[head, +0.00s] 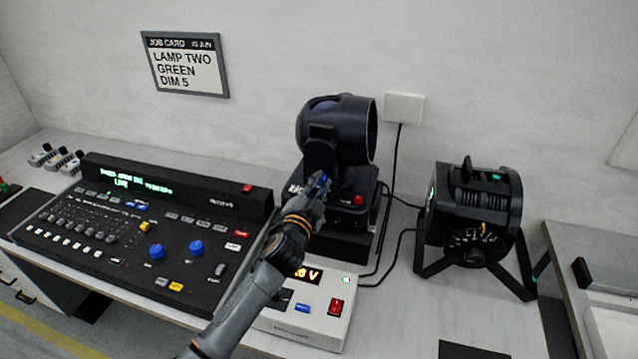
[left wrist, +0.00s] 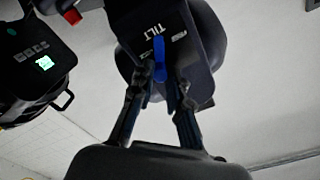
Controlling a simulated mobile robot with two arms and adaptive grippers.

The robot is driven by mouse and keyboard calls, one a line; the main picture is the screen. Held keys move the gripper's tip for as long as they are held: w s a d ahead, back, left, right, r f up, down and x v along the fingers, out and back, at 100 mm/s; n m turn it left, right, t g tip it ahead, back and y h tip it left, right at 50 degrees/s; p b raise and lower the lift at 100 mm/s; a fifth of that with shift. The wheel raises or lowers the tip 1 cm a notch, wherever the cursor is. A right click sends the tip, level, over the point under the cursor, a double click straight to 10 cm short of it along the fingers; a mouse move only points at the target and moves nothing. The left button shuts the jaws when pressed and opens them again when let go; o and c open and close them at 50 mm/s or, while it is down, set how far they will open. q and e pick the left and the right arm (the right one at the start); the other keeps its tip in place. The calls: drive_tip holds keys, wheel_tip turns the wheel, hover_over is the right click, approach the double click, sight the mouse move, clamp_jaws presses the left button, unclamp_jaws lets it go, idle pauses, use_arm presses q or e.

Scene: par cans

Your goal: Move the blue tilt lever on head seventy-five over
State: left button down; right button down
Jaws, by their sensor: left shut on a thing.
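The moving-head lamp (head: 335,130) stands on a black base at the back of the bench. Its blue tilt lever (left wrist: 159,56) shows in the left wrist view beside the word TILT on the lamp's dark arm. My left gripper (head: 319,188) reaches up to the lamp's near side, and in the left wrist view its fingers (left wrist: 163,88) are shut on the lever's end. In the head view the gripper mostly hides the lever; a bit of blue shows at the fingertips. My right gripper is not in view.
A lighting desk (head: 140,235) lies to the left. A white supply box (head: 312,318) with a red switch sits below my left arm. A second black lamp (head: 473,215) stands at right, with cables between. A job card (head: 185,65) hangs on the wall.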

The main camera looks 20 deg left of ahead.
use_arm(q)
drive_tip(key=shift+a+f, duration=0.1)
drive_tip(key=shift+f, duration=0.25)
drive_tip(key=c, duration=1.4)
unclamp_jaws()
drive_tip(key=shift+c, duration=0.2)
drive_tip(key=shift+o, duration=0.7)
drive_tip(key=shift+a+r, duration=0.15)
drive_tip(key=shift+s, duration=0.1)
drive_tip(key=shift+s, duration=0.55)
drive_tip(key=s, duration=1.1)
drive_tip(key=shift+a, duration=0.4)
drive_tip(key=shift+w, duration=0.1)
